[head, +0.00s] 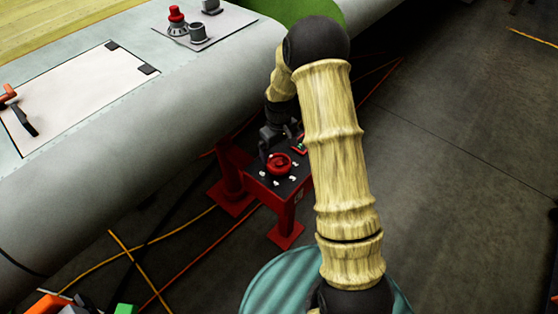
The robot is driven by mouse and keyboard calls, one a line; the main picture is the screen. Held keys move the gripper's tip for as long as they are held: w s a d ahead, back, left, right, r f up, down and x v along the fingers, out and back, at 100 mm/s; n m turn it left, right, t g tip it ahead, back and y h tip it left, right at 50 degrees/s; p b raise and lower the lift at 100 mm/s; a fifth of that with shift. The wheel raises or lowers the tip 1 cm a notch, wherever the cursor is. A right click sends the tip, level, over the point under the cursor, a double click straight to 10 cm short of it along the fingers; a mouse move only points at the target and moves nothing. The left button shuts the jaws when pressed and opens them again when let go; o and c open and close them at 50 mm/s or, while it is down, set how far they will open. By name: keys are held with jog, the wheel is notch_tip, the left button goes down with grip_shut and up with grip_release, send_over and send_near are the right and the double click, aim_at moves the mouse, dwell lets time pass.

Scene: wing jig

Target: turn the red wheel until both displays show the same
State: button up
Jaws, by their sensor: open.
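The red wheel (279,165) sits on the dark top of a small red stand (288,212), with several small white marks around it. My gripper (268,143) hangs just behind and above the wheel, small and dark in the head view. Its jaws are open, with nothing seen between them. I cannot tell whether a finger touches the wheel. A small red-edged panel with a bit of green (299,147) shows beside my arm and may be a display. I cannot read it, and no second display is clear. My arm hides the stand's right side.
A large grey wing (150,150) fills the left, close to the stand. On it are a white panel (75,95), a black-and-orange tool (20,115) and a plate with a red-topped part (177,20). Orange cables (190,268) cross the floor. The right floor is mostly clear.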

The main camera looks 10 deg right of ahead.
aim_at(279, 161)
notch_tip(279, 161, down, 7)
jog(key=shift+r, duration=0.1)
dwell(0.3)
jog(key=c, duration=1)
